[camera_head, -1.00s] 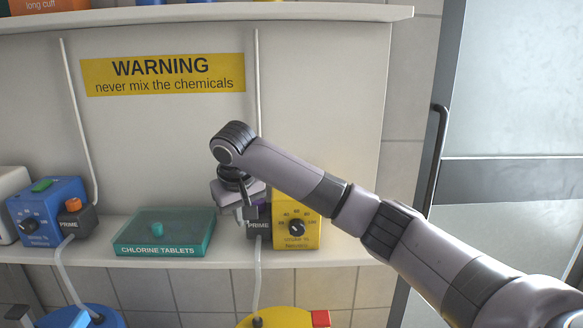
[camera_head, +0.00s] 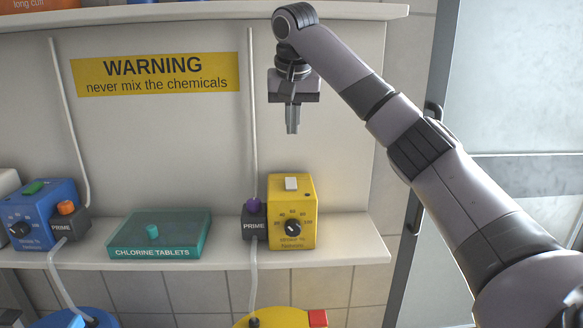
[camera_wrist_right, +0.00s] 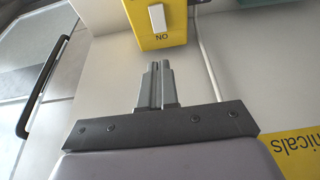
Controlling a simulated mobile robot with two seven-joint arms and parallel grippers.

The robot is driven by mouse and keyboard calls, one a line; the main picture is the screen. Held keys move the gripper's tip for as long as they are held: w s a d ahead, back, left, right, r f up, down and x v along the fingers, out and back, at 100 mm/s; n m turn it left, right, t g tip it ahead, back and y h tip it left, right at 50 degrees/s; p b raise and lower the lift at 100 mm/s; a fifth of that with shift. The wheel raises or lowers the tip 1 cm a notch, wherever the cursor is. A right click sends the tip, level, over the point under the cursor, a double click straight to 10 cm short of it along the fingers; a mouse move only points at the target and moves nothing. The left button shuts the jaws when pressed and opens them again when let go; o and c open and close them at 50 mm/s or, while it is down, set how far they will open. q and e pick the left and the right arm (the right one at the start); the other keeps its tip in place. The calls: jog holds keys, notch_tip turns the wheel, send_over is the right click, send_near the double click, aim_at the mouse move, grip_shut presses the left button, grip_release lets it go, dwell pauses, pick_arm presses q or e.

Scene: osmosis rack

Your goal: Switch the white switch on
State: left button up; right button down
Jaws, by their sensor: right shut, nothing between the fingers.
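The white switch (camera_head: 291,183) sits on top of the yellow pump box (camera_head: 305,212), which stands on the shelf at the right. In the right wrist view the switch (camera_wrist_right: 157,18) shows on the yellow top with the word ON printed beside it. My right gripper (camera_head: 292,130) points down, its fingers together and empty, some way above the switch and apart from it. The fingers also show in the right wrist view (camera_wrist_right: 156,68). My left gripper is not in view.
A grey PRIME block with a purple knob (camera_head: 253,206) stands just left of the yellow box. A green chlorine tablets box (camera_head: 160,234) and a blue pump (camera_head: 35,215) are further left. A shelf (camera_head: 200,12) runs overhead; a dark door handle (camera_head: 424,150) is at right.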

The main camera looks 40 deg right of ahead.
aim_at(292, 180)
jog(key=x, duration=1.2)
jog(key=shift+s+a+f, duration=0.2)
jog(key=shift+s+a, duration=0.05)
jog(key=shift+s, duration=0.05)
